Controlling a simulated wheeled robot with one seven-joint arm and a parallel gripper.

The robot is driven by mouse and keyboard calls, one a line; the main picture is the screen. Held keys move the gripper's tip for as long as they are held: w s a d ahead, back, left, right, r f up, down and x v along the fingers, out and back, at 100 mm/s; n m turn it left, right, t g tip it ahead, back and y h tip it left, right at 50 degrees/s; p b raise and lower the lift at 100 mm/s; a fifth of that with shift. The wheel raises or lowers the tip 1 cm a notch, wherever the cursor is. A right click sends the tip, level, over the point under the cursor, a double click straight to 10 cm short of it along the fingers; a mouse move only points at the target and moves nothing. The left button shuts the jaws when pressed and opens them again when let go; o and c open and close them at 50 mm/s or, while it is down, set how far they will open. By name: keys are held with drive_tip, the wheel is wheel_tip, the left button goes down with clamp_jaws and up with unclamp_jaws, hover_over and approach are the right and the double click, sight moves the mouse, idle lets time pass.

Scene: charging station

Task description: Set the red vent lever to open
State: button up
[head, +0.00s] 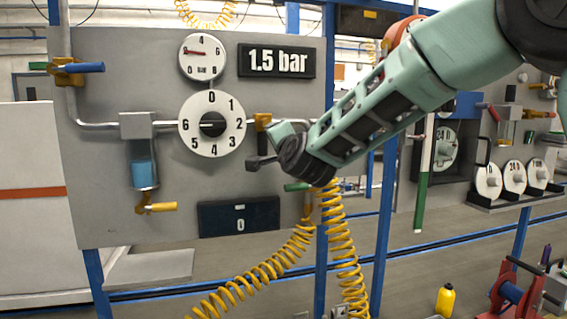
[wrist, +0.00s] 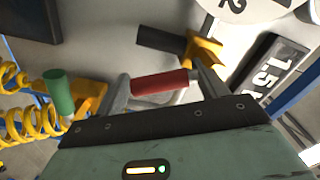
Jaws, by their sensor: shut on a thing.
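The red vent lever (wrist: 160,83) shows in the wrist view as a red handle lying between the two grey fingers of my gripper (wrist: 163,88), which is shut on it. In the head view my gripper (head: 268,150) is at the right part of the grey panel, just right of the numbered dial. The red lever is hidden there behind my gripper and arm, so its angle cannot be read. The gauge (head: 203,57) has a red needle pointing left, and the display (head: 276,62) reads 1.5 bar.
A black lever on a yellow valve (wrist: 205,52) is close beside the red one. A green handle (wrist: 58,92) and coiled yellow hoses (head: 343,240) are nearby. The dial (head: 212,123) is left of my gripper. A blue lever (head: 90,67) is at upper left.

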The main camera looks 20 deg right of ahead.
drive_tip(key=shift+a+f+m+b, duration=0.15)
drive_tip(key=shift+a+m+b, duration=0.3)
drive_tip(key=shift+m+b, duration=0.55)
drive_tip(key=shift+a+f+m+b, duration=0.2)
drive_tip(key=shift+a+m+b, duration=0.25)
drive_tip(key=shift+m+b, duration=0.5)
drive_tip(key=shift+a+f+m+b, duration=0.15)
drive_tip(key=shift+a+m+b, duration=0.3)
drive_tip(key=shift+m+b, duration=0.55)
drive_tip(key=o, duration=1.3)
drive_tip(key=shift+r, duration=0.1)
drive_tip(key=s+b, duration=0.1)
drive_tip(key=s, duration=1.6)
drive_tip(key=shift+s+b, duration=0.2)
drive_tip(key=shift+b, duration=0.2)
